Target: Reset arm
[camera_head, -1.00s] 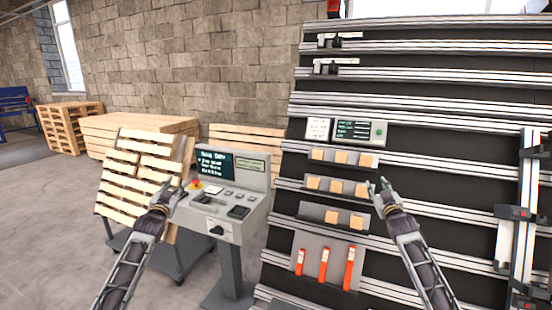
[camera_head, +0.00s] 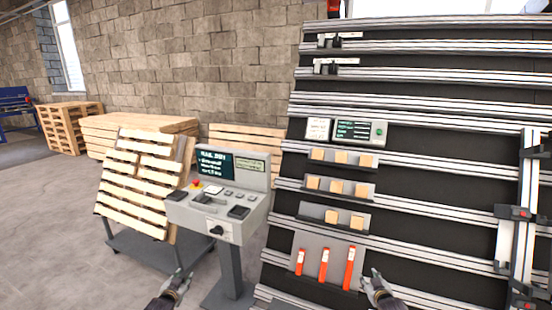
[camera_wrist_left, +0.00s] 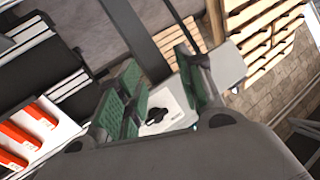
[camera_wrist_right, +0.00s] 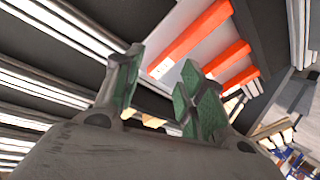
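My left gripper (camera_head: 178,278) is low in the head view, in front of the control console's base. In the left wrist view its green finger pads (camera_wrist_left: 160,92) stand apart with nothing between them; the console lies beyond. My right gripper (camera_head: 374,278) is low in the head view, just right of the orange-handled tools (camera_head: 324,268) on the rack. In the right wrist view its green pads (camera_wrist_right: 160,90) are spread and empty, with the orange handles (camera_wrist_right: 230,58) behind them. Most of both arms is out of the head view.
The control console (camera_head: 222,208) with a lit screen stands between the grippers. A tilted pallet (camera_head: 140,180) rests on a cart to its left. The slatted rack (camera_head: 430,190) with small wooden blocks (camera_head: 338,185) fills the right side. The floor at left (camera_head: 50,240) is clear.

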